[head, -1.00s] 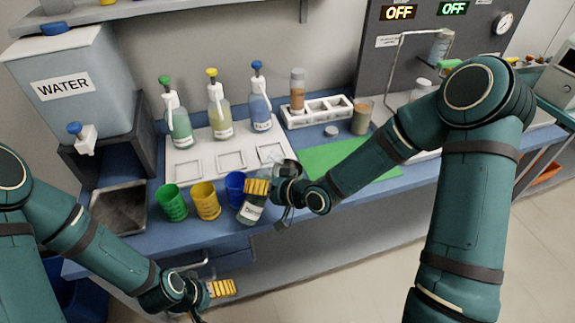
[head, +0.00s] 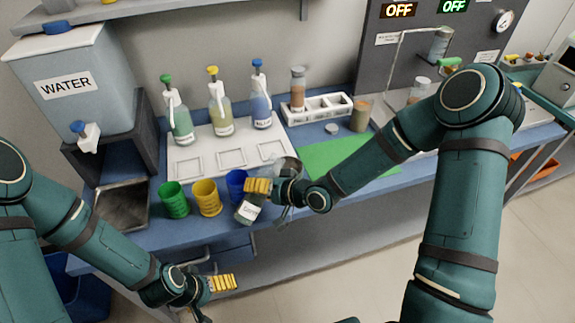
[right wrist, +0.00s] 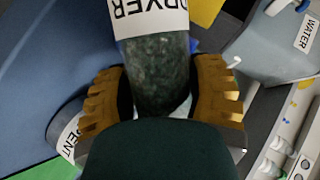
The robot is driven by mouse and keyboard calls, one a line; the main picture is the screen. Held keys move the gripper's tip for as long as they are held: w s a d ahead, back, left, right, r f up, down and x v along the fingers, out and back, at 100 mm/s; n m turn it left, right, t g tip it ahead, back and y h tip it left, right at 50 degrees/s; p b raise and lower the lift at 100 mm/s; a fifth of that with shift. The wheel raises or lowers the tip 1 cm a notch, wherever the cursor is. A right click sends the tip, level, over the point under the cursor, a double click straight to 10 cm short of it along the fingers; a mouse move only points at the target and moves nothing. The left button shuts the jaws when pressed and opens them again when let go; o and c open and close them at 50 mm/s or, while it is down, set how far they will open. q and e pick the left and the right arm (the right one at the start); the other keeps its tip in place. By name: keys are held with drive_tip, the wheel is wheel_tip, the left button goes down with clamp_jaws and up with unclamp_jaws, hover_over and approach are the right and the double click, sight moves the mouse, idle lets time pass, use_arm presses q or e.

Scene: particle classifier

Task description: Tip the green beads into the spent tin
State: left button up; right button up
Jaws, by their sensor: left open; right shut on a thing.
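My right gripper (head: 258,187) is shut on a clear jar (head: 248,212) with a white label, at the bench's front edge. In the right wrist view the gripper (right wrist: 160,100) has a ribbed yellow finger on each side of the jar (right wrist: 155,70). The label reads DRYER, and dark green beads fill the part between the fingers. A grey tin (right wrist: 62,125), its label showing only "ENT", is beside the gripper, partly hidden. In the head view the tin (head: 288,164) is mostly behind the right gripper. My left gripper (head: 222,283) is open and empty, below the bench's front edge.
Green (head: 174,201), yellow (head: 207,198) and blue (head: 236,183) cups stand left of the jar. A white tray (head: 190,165) with wash bottles lies behind. A green mat (head: 330,158) is to the right. A dark bin (head: 122,208) is at left.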

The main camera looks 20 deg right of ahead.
use_arm(q)
drive_tip(key=shift+r, duration=0.3)
drive_tip(key=shift+r+p, duration=0.45)
drive_tip(key=shift+p, duration=0.25)
use_arm(e)
drive_tip(key=shift+s+a+m+g+y, duration=0.15)
drive_tip(key=shift+m+g+y, duration=0.15)
drive_tip(key=shift+m+y, duration=0.1)
use_arm(q)
drive_tip(key=shift+w+r+p, duration=0.1)
drive_tip(key=shift+r+p, duration=0.35)
use_arm(e)
drive_tip(key=shift+r, duration=0.25)
use_arm(q)
drive_tip(key=shift+w+r, duration=0.1)
drive_tip(key=shift+r, duration=0.15)
use_arm(e)
drive_tip(key=shift+r+m, duration=0.1)
drive_tip(key=shift+m, duration=0.2)
use_arm(q)
drive_tip(key=shift+w+r+p, duration=0.1)
drive_tip(key=shift+r+p, duration=0.15)
drive_tip(key=shift+p, duration=0.25)
use_arm(e)
drive_tip(key=shift+r+y, duration=0.15)
drive_tip(key=shift+y, duration=0.15)
